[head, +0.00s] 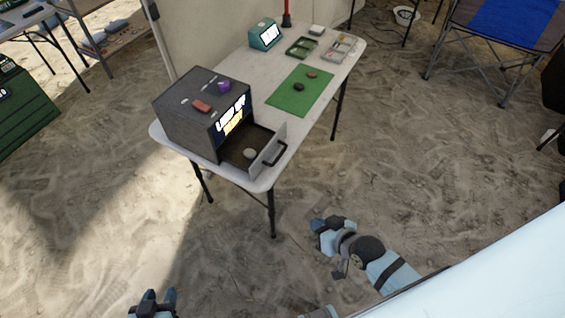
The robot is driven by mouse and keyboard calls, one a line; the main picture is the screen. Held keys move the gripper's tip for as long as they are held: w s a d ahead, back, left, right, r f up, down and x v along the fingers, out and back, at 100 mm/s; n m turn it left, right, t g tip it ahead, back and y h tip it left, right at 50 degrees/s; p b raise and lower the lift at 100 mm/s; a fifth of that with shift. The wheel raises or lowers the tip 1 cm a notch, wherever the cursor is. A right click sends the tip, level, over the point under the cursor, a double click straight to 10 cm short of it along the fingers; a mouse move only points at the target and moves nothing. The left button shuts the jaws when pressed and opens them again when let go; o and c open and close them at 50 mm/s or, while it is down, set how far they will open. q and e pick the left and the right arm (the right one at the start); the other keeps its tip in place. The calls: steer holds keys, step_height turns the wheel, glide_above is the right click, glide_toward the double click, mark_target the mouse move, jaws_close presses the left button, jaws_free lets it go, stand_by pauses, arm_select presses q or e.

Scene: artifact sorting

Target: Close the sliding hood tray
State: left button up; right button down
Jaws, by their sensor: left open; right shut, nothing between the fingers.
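The sliding hood tray (235,151) is pulled out of a dark grey box (183,125) on the white table. A pale round stone (249,154) lies in the tray. The tray's front panel has a black handle (275,153) facing right. My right gripper (319,225) is shut and empty, below and to the right of the tray, apart from the table. My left gripper (153,296) is open at the bottom edge, far below the box, and only partly in view.
The table (258,75) also bears a green mat (301,97) with small stones, a green tray (301,47), a grey divided tray (341,48) and a teal device (265,34). A red and a purple item lie on the box. Sandy ground in front of the table is clear.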

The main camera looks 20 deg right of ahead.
steer(key=w+d+f+m+y+b, duration=0.3)
steer(key=w+d+f+m+b, duration=0.3)
steer(key=w+f+b, duration=0.3)
steer(key=w+d+r+m+t+y+b, duration=0.25)
steer(key=w+d+m+y+b, duration=0.2)
steer(key=w+b, duration=0.35)
steer(key=shift+g+h, duration=0.25)
steer(key=shift+h, duration=0.2)
steer(key=shift+r+x, duration=0.35)
steer(key=shift+x, duration=1.65)
steer(key=shift+r+x, duration=0.3)
steer(key=shift+x, duration=1.65)
steer(key=shift+r+x, duration=0.35)
steer(key=shift+x, duration=1.65)
steer(key=shift+a, duration=0.15)
